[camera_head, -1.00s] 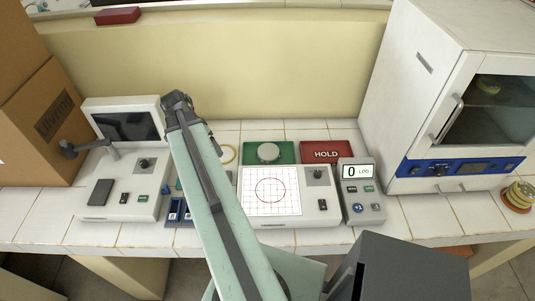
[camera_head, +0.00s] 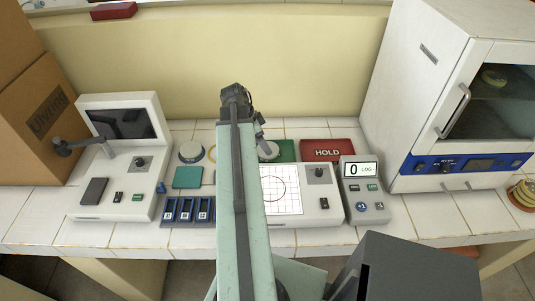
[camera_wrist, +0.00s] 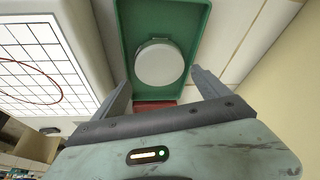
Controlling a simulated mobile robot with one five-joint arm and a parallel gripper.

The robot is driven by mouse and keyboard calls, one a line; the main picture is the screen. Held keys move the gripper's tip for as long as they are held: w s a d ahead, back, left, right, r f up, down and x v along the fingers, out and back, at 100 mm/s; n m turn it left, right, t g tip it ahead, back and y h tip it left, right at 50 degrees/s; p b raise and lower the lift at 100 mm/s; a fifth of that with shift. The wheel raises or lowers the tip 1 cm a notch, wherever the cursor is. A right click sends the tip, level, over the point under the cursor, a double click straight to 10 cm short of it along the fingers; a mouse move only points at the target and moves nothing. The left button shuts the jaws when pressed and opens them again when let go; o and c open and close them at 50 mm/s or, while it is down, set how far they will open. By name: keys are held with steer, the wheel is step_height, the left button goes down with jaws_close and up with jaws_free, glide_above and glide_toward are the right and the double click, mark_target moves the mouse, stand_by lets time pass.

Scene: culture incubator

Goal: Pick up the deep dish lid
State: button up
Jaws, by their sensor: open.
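A round white dish with a pale top, apparently its lid (camera_wrist: 159,64), sits on a green tray (camera_wrist: 197,28) in the wrist view. In the head view the same round white top (camera_head: 268,150) shows on the green tray (camera_head: 287,148), partly behind my arm. I cannot tell the lid's edge from the dish below it. My gripper (camera_wrist: 164,90) is open and empty, with its two fingers apart on either side of the tray's near end in the wrist view. The lid lies beyond the fingertips, roughly centred between them, and appears untouched.
A gridded plate device (camera_head: 280,188) and a counter display (camera_head: 363,190) stand nearby. A red HOLD tray (camera_head: 328,149) is right of the green one. The incubator (camera_head: 421,92) stands at right. The back wall (camera_head: 300,80) is close behind.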

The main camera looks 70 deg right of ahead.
steer(key=b+x, duration=0.2)
steer(key=x, duration=0.2)
steer(key=shift+r, duration=0.2)
steer(key=c, duration=1)
step_height(320, 180, up, 9)
steer(key=p, duration=0.9)
